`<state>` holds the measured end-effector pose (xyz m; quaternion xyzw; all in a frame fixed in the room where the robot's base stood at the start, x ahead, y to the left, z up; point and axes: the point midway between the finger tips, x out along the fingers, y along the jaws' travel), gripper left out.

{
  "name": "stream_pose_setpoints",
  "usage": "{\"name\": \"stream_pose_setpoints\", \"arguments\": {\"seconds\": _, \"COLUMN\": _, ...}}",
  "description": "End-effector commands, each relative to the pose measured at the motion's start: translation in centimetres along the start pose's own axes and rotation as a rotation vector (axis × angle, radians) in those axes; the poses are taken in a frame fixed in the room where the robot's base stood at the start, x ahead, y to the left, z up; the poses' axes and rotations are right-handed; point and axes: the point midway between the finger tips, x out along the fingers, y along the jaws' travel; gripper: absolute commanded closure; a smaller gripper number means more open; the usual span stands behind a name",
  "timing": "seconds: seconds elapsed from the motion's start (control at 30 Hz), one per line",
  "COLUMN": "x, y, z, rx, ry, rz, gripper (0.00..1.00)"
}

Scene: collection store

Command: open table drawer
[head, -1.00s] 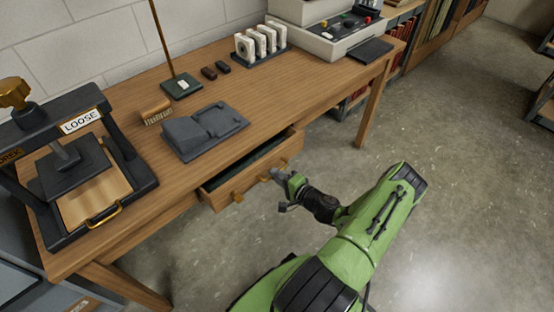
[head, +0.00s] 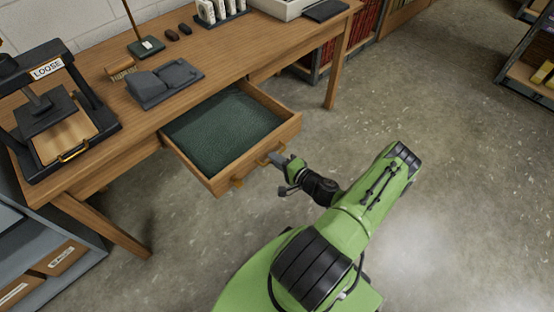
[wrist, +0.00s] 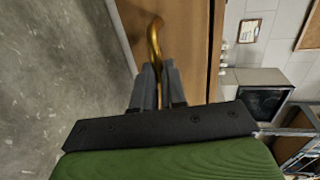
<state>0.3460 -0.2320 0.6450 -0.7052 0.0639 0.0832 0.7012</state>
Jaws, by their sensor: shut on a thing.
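The table drawer (head: 203,181) is pulled well out from the wooden table (head: 222,53). Its green-lined bottom (head: 222,130) shows and looks empty. My gripper (head: 282,161) is at the right part of the drawer front. In the wrist view my gripper (wrist: 158,85) is shut on a curved brass handle (wrist: 155,40), with the wooden drawer front (wrist: 185,45) just beyond it. The fingers hide part of the handle.
A black press (head: 60,110) marked LOOSE stands at the table's left end. A grey cradle (head: 165,85), a brush (head: 122,71) and a small lamp base (head: 146,46) are on the tabletop. Grey shelving (head: 50,240) stands lower left. Floor right of my arm is clear.

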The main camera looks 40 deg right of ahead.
Motion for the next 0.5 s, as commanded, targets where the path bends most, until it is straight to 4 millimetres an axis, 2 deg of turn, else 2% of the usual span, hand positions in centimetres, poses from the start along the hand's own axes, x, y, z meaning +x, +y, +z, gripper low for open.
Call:
{"name": "stream_pose_setpoints", "arguments": {"seconds": 0.33, "x": 0.03, "y": -0.01, "z": 0.08, "rx": 0.0, "ry": -0.003, "rz": -0.001, "gripper": 1.0}}
{"name": "stream_pose_setpoints", "arguments": {"seconds": 0.37, "x": 0.03, "y": -0.01, "z": 0.08, "rx": 0.0, "ry": -0.003, "rz": -0.001, "gripper": 0.87}}
{"name": "stream_pose_setpoints", "arguments": {"seconds": 0.5, "x": 0.03, "y": -0.01, "z": 0.06, "rx": 0.0, "ry": -0.002, "rz": -0.001, "gripper": 0.66}}
